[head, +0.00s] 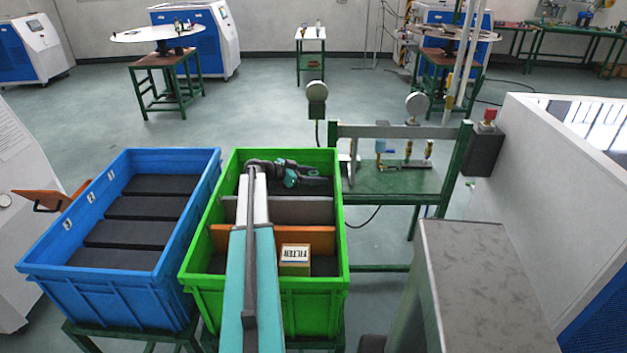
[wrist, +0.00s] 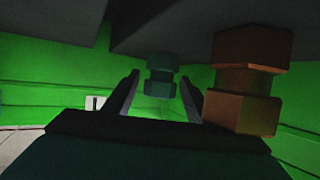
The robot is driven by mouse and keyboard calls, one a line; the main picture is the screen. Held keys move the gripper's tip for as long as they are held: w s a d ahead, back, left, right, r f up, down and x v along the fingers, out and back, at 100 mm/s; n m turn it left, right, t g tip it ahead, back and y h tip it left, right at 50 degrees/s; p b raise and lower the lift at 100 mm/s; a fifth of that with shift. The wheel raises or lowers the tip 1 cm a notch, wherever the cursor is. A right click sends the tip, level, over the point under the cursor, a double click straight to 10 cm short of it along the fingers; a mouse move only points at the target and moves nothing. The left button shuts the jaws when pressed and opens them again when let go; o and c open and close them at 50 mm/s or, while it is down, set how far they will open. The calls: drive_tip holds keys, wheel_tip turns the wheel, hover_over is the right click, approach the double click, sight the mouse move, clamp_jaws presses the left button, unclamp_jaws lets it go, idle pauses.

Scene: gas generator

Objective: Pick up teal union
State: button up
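The teal union (wrist: 161,78) shows in the wrist view as a dark teal fitting with hex ends. It stands beyond and between the two fingers of my gripper (wrist: 159,88), which are apart with a gap on each side. I cannot tell whether the union is within the fingers' reach. A copper-brown union (wrist: 246,82) is close by on the right, just outside the right finger. In the head view my gripper (head: 314,181) is down in the far compartment of the green crate (head: 340,240). I cannot make out the unions in the head view.
Grey (head: 301,211) and orange (head: 310,239) dividers split the green crate. A filter box (head: 295,258) sits in the near part. A blue crate (head: 120,293) stands on the left. A green bench (head: 395,180) with gauges is beyond on the right.

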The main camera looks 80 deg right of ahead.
sight(315, 172)
drive_tip(key=c, duration=1)
drive_tip(key=shift+c, duration=0.2)
drive_tip(key=shift+r, duration=0.1)
drive_tip(key=shift+r+b, duration=1.45)
drive_tip(key=shift+r, duration=3.5)
